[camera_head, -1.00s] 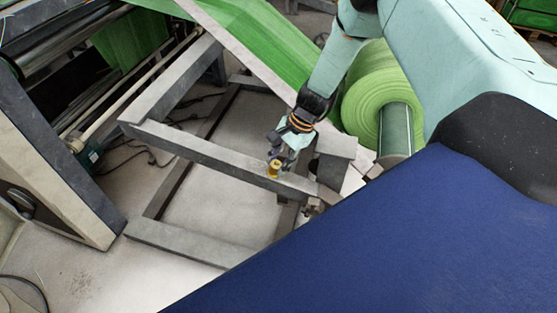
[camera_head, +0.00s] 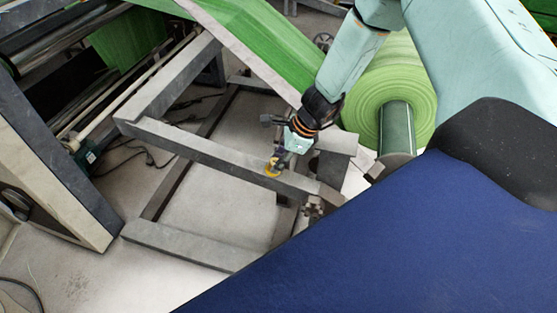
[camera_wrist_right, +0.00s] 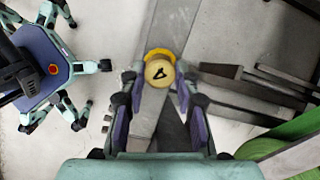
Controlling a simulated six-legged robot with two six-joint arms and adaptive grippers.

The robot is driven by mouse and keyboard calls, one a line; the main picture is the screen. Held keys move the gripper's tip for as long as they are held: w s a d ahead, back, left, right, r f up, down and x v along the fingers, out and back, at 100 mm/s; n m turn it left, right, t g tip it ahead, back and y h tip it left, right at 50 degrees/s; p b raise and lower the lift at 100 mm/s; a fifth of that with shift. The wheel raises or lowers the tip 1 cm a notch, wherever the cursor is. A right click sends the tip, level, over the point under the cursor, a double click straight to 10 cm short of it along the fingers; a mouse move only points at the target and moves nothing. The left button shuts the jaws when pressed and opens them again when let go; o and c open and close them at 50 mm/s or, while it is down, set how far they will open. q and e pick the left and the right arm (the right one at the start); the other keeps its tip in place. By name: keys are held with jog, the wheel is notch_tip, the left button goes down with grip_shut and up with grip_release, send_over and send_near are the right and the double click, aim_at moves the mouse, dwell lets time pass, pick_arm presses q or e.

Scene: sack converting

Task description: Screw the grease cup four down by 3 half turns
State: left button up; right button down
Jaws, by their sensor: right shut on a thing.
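The grease cup four (camera_wrist_right: 158,73) is a round yellow cup with a pale top and a dark 4-like mark, seen from above in the right wrist view. A brighter yellow-orange ring shows at its far edge. In the head view the cup (camera_head: 272,168) is a small yellow spot on a grey frame beam, partly hidden by my fingers. My right gripper (camera_head: 278,162) is over it from above. In the wrist view the fingers of the right gripper (camera_wrist_right: 158,80) stand on both sides of the cup, shut on it. My left gripper is out of view.
The grey beam (camera_head: 210,150) belongs to a floor-standing frame with open gaps. A green roll (camera_head: 390,85) lies right of the arm, and a green web (camera_head: 260,45) slopes above the frame. A dark-panelled machine (camera_head: 45,165) stands at left. Cables lie on the floor.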

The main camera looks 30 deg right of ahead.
dwell(0.3)
jog(key=c, duration=1)
grip_release()
jog(key=shift+r, duration=0.1)
jog(key=shift+v, duration=5.9)
